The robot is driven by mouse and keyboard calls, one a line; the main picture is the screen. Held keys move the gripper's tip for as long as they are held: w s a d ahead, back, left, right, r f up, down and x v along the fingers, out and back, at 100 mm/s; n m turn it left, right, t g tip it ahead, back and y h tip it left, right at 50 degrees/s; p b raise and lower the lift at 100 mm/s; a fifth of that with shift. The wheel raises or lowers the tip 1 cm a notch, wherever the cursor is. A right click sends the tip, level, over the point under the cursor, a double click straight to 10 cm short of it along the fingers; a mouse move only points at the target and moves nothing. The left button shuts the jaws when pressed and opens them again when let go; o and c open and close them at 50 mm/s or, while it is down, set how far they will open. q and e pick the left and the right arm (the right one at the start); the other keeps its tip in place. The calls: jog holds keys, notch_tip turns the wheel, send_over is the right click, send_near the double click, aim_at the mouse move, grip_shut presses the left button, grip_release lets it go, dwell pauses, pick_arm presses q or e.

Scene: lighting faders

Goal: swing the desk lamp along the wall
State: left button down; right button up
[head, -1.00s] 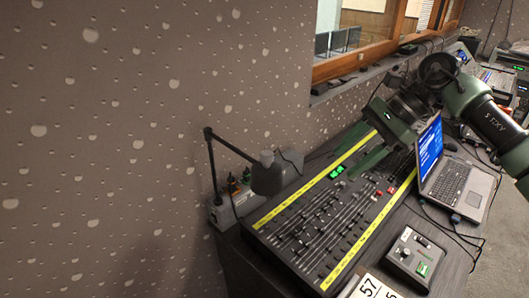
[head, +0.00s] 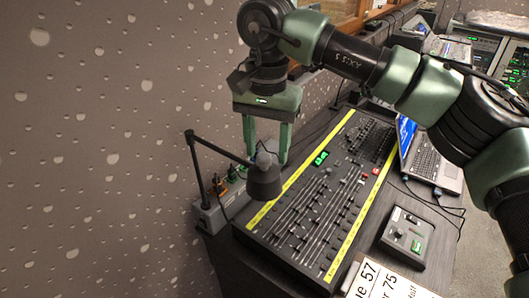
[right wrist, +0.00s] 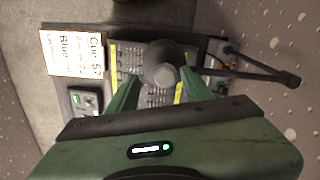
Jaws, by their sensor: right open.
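The desk lamp (head: 264,183) has a dark shade on a thin jointed black arm, rising from a post beside the wall at the left end of the console. My right gripper (head: 267,157) points down at the shade. It is open, with one green finger on each side of the top of the shade. In the right wrist view the round lamp shade (right wrist: 163,64) shows between and beyond the fingertips (right wrist: 161,82), and its arm runs right. I cannot tell if a finger touches the shade. My left gripper is not in view.
The fader console (head: 310,215) with yellow strips lies under and right of the lamp. A power strip (head: 222,200) with plugs sits by the lamp post. The speckled wall (head: 90,150) is close on the left. A small control box (head: 405,238), a cue card (head: 385,282) and a laptop (head: 425,155) stand right.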

aim_at(263, 156)
jog(key=f, duration=0.2)
jog(key=shift+w+a+f+p, duration=0.25)
jog(key=shift+a+f+p, duration=0.05)
jog(key=shift+a+f, duration=0.1)
jog(key=shift+s+f, duration=0.1)
grip_shut()
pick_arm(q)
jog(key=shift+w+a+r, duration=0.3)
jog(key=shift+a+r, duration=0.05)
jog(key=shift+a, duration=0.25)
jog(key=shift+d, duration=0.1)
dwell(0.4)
